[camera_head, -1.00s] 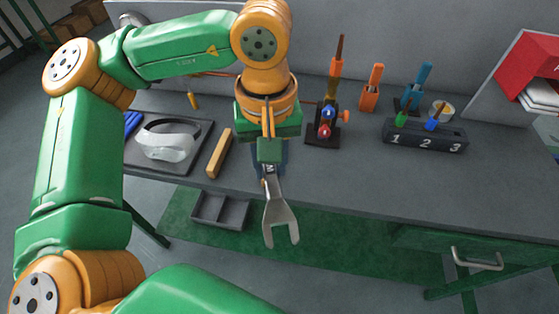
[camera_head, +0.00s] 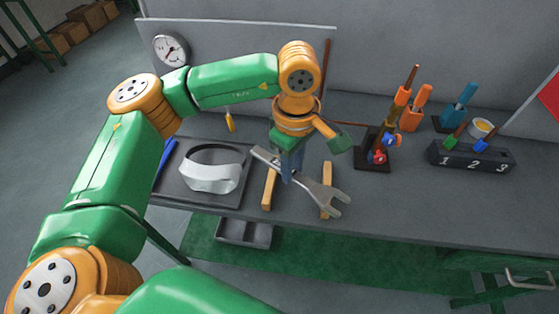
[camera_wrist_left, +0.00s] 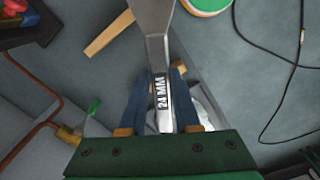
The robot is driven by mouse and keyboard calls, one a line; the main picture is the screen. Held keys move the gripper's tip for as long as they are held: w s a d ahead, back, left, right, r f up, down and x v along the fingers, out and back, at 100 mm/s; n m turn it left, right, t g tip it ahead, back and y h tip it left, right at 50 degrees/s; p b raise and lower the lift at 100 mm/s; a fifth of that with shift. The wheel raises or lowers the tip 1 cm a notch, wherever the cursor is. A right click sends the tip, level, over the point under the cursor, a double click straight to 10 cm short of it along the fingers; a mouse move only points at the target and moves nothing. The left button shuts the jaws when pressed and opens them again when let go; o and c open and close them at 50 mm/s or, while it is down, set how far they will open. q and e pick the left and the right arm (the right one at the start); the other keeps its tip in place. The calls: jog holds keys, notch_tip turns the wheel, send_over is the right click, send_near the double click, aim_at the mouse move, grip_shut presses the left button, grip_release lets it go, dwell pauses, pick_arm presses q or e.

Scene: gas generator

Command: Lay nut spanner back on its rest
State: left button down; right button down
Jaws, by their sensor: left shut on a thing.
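The grey metal nut spanner (camera_head: 312,186) is in my left gripper (camera_head: 290,172), gripped partway along its handle. Its open jaw points to the lower right of the head view. In the left wrist view, the spanner (camera_wrist_left: 153,22) lies between the two blue fingers and shows a "24 MM" mark. The rest appears as two wooden bars on the bench, a left bar (camera_head: 269,190) and a right bar (camera_head: 326,176). The spanner crosses over both bars; I cannot tell whether it touches them. One wooden bar (camera_wrist_left: 108,33) shows in the left wrist view. My right gripper is not in view.
A grey open bin (camera_head: 243,232) is below the bench's front edge. The bench front right is clear.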

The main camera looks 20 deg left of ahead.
pick_arm(q)
jog(key=n, duration=0.2)
jog(key=w+f+n, duration=0.1)
jog(key=n, duration=0.1)
jog(key=f+n, duration=0.1)
jog(key=n, duration=0.1)
jog(key=shift+w+d+f+p, duration=0.2)
jog(key=shift+w+d+p, duration=0.05)
jog(key=shift+p, duration=0.05)
notch_tip(320, 180, down, 7)
jog(key=b, duration=0.7)
jog(key=shift+r, duration=0.1)
jog(key=shift+r, duration=0.1)
jog(key=c, duration=0.5)
grip_release()
jog(key=shift+s, duration=0.1)
jog(key=shift+c, duration=0.2)
